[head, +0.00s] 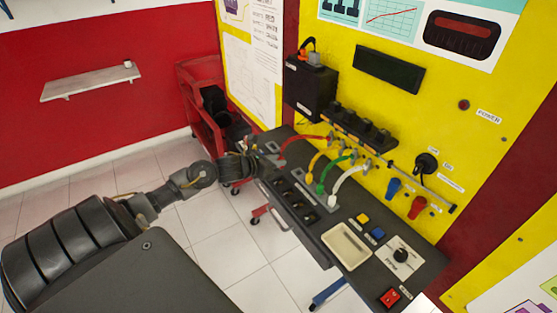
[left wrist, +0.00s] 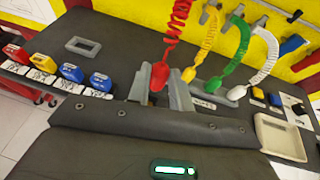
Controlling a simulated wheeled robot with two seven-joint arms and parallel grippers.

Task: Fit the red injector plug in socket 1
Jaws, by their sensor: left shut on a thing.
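The red injector plug (left wrist: 157,78) hangs on a coiled red cord and sits between the fingers of my left gripper (left wrist: 160,92). In the head view my left gripper (head: 272,160) is at the far-left part of the bench, at the end of the red cord (head: 305,138), and mostly hides the plug. A row of dark sockets (head: 290,198) runs along the bench front, just right of and nearer than the gripper. Their numbers are not readable, and I cannot tell which is socket 1. My right gripper is not in view.
Yellow (left wrist: 188,74), green (left wrist: 215,82) and white (left wrist: 236,92) plugs stand close right of the gripper, their cords arching up. Several coloured blocks with labels, including a yellow one (left wrist: 42,67), lie to the left. An empty beige tray (head: 346,246) is right of the sockets.

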